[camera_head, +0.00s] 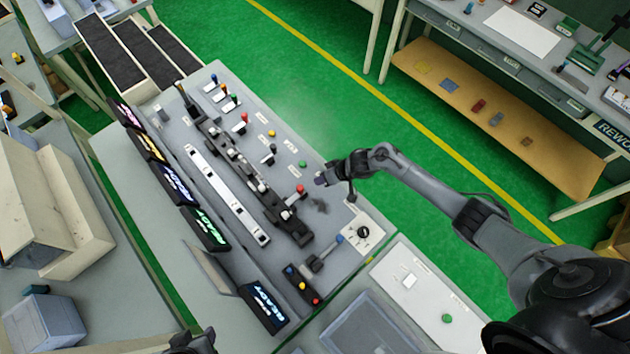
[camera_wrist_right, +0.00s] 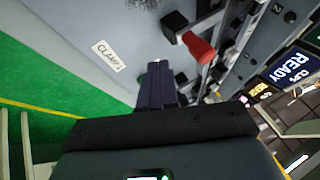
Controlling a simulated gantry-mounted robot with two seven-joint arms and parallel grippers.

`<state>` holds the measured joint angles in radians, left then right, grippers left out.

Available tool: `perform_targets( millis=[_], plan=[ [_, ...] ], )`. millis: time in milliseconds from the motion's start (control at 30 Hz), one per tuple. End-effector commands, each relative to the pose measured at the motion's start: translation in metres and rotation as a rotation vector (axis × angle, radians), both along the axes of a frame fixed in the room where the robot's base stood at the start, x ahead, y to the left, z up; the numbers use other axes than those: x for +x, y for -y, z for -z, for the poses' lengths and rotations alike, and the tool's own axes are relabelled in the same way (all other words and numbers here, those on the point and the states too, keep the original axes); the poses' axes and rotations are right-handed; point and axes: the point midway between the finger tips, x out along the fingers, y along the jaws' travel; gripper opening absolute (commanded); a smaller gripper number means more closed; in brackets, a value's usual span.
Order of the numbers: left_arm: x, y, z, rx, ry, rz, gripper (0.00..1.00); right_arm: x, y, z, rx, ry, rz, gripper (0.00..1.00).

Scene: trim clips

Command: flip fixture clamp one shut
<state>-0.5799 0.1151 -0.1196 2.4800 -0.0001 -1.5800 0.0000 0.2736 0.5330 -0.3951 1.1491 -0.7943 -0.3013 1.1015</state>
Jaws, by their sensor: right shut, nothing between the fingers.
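The nearest red-handled clamp (camera_head: 300,190) stands at the front end of the dark fixture rail (camera_head: 230,155). Its red handle (camera_wrist_right: 200,48) also shows in the right wrist view, pointing out from the rail. A label reading CLAMP 1 (camera_wrist_right: 109,55) lies on the panel beside it. My right gripper (camera_head: 321,180) is just right of the red handle, with its shut fingers (camera_wrist_right: 158,72) empty and apart from the handle. A dark shape at the bottom edge may be my left gripper (camera_head: 192,343); its fingers cannot be made out.
Another red-handled lever (camera_head: 243,118) and several small switches stand farther back on the panel. A white trim strip (camera_head: 225,192) lies left of the rail. Green floor (camera_head: 330,110) is clear to the right.

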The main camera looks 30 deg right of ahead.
Motion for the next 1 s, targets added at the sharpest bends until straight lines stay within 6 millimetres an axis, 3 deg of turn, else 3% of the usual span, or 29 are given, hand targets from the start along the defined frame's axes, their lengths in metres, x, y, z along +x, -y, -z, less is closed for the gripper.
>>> perform_targets(
  millis=[300, 500, 1000],
  plan=[
    [0.000, 0.000, -0.002, 0.000, 0.000, -0.001, 0.43, -0.026, 0.026, -0.049, -0.003, 0.002, -0.002, 0.00],
    [0.000, -0.001, -0.001, 0.004, 0.000, 0.003, 0.43, -0.037, 0.037, -0.070, -0.003, 0.002, 0.000, 0.00],
    [0.000, -0.002, -0.001, 0.010, -0.001, 0.006, 0.43, -0.041, 0.042, -0.080, -0.001, 0.001, 0.001, 0.00]
  ],
)
